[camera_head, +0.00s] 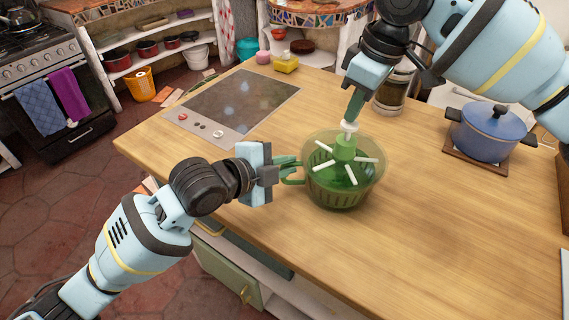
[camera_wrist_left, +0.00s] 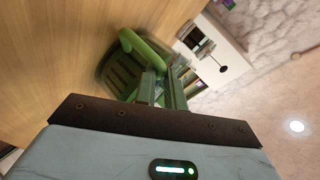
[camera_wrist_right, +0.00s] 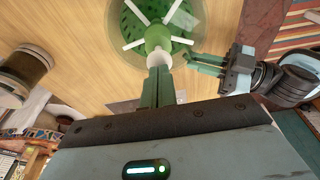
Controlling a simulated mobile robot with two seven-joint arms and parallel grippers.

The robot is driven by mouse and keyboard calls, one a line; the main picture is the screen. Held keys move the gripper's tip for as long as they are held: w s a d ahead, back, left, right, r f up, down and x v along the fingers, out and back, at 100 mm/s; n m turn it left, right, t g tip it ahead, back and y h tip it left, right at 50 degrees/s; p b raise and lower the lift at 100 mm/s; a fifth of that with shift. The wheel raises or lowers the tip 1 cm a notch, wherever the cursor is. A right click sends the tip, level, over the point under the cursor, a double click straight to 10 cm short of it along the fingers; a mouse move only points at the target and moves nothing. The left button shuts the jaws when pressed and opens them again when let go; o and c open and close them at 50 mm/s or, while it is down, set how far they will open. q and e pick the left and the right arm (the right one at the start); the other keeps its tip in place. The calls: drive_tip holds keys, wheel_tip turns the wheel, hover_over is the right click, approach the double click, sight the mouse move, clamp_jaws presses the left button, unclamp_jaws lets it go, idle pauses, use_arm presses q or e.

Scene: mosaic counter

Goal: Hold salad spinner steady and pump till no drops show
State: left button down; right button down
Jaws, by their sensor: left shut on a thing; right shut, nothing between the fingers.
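The green salad spinner (camera_head: 342,192) stands upright on the wooden counter, with a clear lid, white spokes and a green central pump with a white knob (camera_head: 349,127). My left gripper (camera_head: 290,170) is shut on the spinner's green side handle (camera_head: 294,181); the handle also shows in the left wrist view (camera_wrist_left: 146,50). My right gripper (camera_head: 353,112) is shut and empty, its fingertips pointing down at the top of the knob. In the right wrist view its fingertips (camera_wrist_right: 159,76) meet or nearly meet the knob (camera_wrist_right: 160,60). I cannot make out drops on the lid.
A blue lidded pot (camera_head: 490,133) stands on a wooden trivet to the right. A glass jar (camera_head: 394,90) is behind the spinner, close to my right arm. A black cooktop (camera_head: 243,101) lies at the left. The counter in front right is clear.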

use_arm(q)
drive_tip(key=shift+f, duration=0.2)
use_arm(e)
drive_tip(key=shift+f, duration=0.15)
drive_tip(key=shift+f, duration=1.2)
drive_tip(key=shift+r, duration=1.3)
drive_tip(key=shift+f, duration=0.1)
drive_tip(key=shift+f, duration=1.25)
drive_tip(key=shift+r, duration=1.35)
drive_tip(key=shift+f, duration=0.1)
